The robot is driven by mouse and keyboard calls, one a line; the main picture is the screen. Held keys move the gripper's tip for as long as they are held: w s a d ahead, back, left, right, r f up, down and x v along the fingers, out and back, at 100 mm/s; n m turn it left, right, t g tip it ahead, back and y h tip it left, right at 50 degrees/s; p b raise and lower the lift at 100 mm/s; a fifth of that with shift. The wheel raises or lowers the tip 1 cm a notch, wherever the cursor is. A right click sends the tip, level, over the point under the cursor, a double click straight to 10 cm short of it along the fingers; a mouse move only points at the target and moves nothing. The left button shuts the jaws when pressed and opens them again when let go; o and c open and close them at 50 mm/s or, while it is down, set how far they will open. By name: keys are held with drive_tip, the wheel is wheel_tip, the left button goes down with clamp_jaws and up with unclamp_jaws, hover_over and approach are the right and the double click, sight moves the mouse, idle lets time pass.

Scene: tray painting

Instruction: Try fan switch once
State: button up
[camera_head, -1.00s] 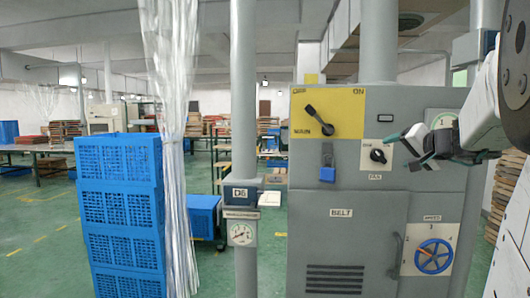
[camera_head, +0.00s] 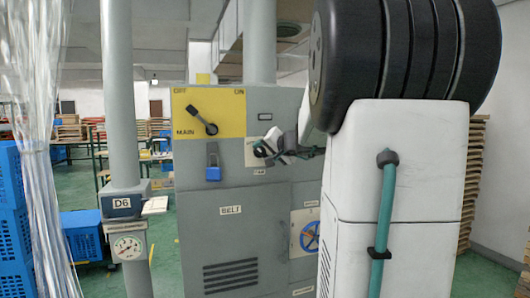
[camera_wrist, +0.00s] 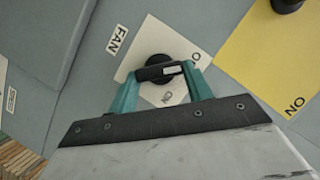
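The fan switch is a black round knob (camera_wrist: 158,72) with a bar handle on a white plate (camera_wrist: 180,97) marked FAN and ON. My gripper (camera_wrist: 161,70) has its two teal fingers apart, one at each end of the bar. The fingertips look very close to the bar ends or on them; whether they press on it I cannot tell. In the head view my gripper (camera_head: 270,148) is at the switch plate (camera_head: 253,163) on the grey cabinet, and my own arm hides part of the cabinet.
A blue handwheel (camera_head: 310,237) is partly hidden lower right. A grey post (camera_head: 119,90) with a gauge (camera_head: 128,247) stands left.

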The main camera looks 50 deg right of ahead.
drive_tip(key=shift+c, duration=0.6)
drive_tip(key=shift+f, duration=0.1)
drive_tip(key=m+t, duration=0.1)
drive_tip(key=m, duration=0.2)
drive_tip(key=shift+s+d+f+t+y, duration=0.1)
drive_tip(key=shift+d+f+t+y, duration=0.05)
drive_tip(key=shift+t+y, duration=0.25)
drive_tip(key=m+t, duration=0.1)
drive_tip(key=m, duration=0.2)
drive_tip(key=m+t, duration=0.1)
drive_tip(key=m, duration=0.1)
drive_tip(key=f+m+t, duration=0.1)
drive_tip(key=m, duration=0.2)
drive_tip(key=shift+m, duration=0.3)
drive_tip(key=m+t+h, duration=0.1)
drive_tip(key=m+h, duration=0.1)
drive_tip(key=m, duration=0.3)
drive_tip(key=shift+f, duration=0.15)
drive_tip(key=shift+m, duration=0.4)
